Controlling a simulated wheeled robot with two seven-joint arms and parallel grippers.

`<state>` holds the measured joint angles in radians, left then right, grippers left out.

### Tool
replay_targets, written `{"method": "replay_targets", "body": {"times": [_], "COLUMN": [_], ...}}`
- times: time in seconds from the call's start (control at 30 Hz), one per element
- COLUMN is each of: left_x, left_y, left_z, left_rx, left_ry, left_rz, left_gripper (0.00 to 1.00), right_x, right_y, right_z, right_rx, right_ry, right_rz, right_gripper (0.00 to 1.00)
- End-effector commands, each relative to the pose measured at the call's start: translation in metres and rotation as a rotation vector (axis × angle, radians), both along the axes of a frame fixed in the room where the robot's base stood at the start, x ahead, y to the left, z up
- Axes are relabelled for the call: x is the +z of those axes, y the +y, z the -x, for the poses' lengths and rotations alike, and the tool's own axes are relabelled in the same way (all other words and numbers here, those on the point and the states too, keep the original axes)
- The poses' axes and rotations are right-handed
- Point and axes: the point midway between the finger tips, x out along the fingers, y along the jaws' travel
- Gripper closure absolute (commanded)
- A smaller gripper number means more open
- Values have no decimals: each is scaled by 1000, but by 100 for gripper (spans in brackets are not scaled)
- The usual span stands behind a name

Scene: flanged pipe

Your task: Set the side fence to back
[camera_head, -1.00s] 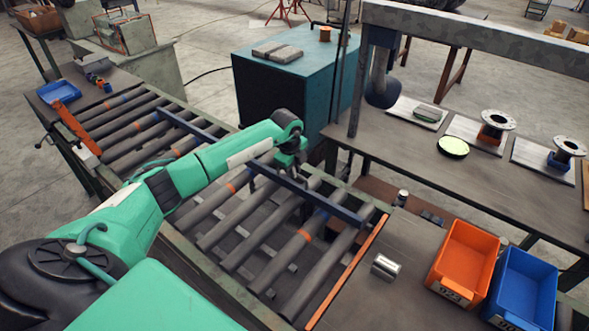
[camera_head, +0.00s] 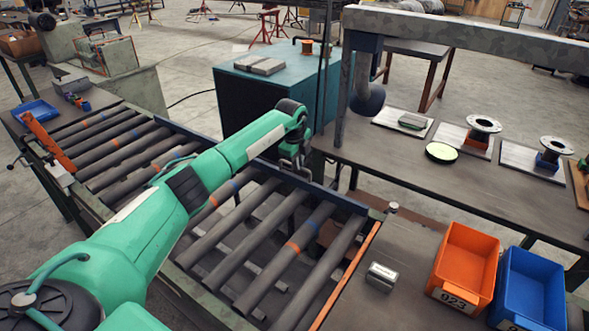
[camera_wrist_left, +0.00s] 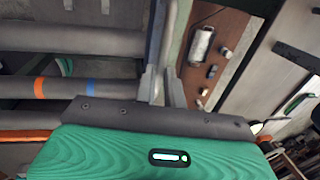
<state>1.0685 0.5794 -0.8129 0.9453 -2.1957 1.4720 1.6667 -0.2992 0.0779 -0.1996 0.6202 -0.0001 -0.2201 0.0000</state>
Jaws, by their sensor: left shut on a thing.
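The side fence (camera_head: 340,197) is a long dark blue bar along the roller conveyor (camera_head: 222,240). It lies at the far edge of the rollers, on the side toward the teal cabinet. My left gripper (camera_head: 296,168) reaches across the rollers and is shut on the fence near its right part; my own wrist partly hides the grip. In the left wrist view the two fingers (camera_wrist_left: 162,88) close around the narrow bar (camera_wrist_left: 157,38), which runs away upward. My right gripper is not in view.
A teal cabinet (camera_head: 240,110) stands behind the conveyor. A workbench (camera_head: 455,190) with flanged parts is at the right. Orange (camera_head: 466,262) and blue (camera_head: 528,285) bins and a metal cylinder (camera_head: 381,276) sit at the front right. The near rollers are clear.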

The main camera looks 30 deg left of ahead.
Motion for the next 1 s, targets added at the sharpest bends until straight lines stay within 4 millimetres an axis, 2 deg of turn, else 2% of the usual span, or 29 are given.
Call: {"method": "replay_targets", "body": {"times": [0.2,0.23,0.33,0.6,0.73,0.87,1.0], "left_x": [1,0,0,1,7,26,58], "left_y": [1,1,1,0,1,1,2], "left_z": [0,0,0,0,1,6,12], "left_rx": [0,0,0,0,0,-2,-2], "left_ry": [0,1,1,1,-1,-3,-5], "left_rz": [-1,-1,-1,-1,-1,-1,-2], "left_gripper": [100,87,68,67,67,67,67], "right_x": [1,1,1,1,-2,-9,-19], "right_y": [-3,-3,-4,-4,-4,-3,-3], "right_z": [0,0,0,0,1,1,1], "right_rx": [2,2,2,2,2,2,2], "right_ry": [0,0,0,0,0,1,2], "right_rz": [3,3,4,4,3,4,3], "right_gripper": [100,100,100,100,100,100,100]}}
